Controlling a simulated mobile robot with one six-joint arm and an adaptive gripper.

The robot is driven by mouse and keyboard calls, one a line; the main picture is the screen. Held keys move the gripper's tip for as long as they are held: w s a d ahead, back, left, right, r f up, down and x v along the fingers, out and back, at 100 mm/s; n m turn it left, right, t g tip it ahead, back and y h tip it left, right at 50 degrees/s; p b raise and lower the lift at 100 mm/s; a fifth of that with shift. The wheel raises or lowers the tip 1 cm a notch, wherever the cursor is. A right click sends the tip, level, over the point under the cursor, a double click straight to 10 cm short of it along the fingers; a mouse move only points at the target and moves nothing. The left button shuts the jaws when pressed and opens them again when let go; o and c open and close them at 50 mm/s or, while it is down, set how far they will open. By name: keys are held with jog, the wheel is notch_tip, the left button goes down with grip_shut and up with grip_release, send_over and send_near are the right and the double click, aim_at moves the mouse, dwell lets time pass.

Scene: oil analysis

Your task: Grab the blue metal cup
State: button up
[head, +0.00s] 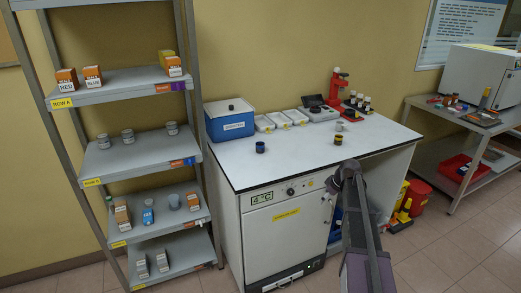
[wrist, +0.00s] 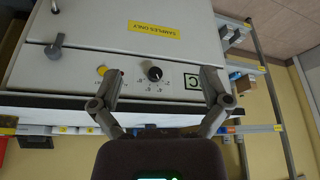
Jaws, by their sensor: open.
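A small dark blue cup (head: 260,147) stands upright on the white countertop (head: 300,160), left of its middle. Another dark cup (head: 338,139) with a yellowish mark stands to its right; its exact colour is hard to tell. My gripper (head: 347,178) is at the counter's front edge, right of and nearer than both cups. In the wrist view my gripper (wrist: 159,76) is open with nothing between its fingers, facing the cabinet front with its knob. I cannot make out either cup in the wrist view.
A blue cooler box (head: 230,120), white trays (head: 273,121) and a red device (head: 338,88) stand along the counter's back. A shelf rack (head: 135,150) with boxes and cans stands left. The counter's front middle is clear. The cabinet (head: 290,235) is below.

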jog(key=shift+s, duration=0.1)
jog(key=s+a+m+g+h, duration=0.1)
jog(key=s+a+m, duration=0.1)
jog(key=s+a, duration=0.3)
jog(key=s+a+f+m+g+h, duration=0.1)
jog(key=s+a+m, duration=0.2)
jog(key=s, duration=0.9)
jog(key=s+a+m+g, duration=0.1)
jog(key=s+a+m, duration=0.1)
jog(key=s+a, duration=0.6)
jog(key=shift+s+a+f+m+g+h, duration=0.2)
jog(key=shift+a+m+g+h, duration=0.1)
jog(key=shift+a+m+h, duration=0.1)
jog(key=shift+w, duration=0.1)
jog(key=c, duration=0.5)
jog(key=shift+c, duration=0.3)
jog(key=shift+d, duration=0.1)
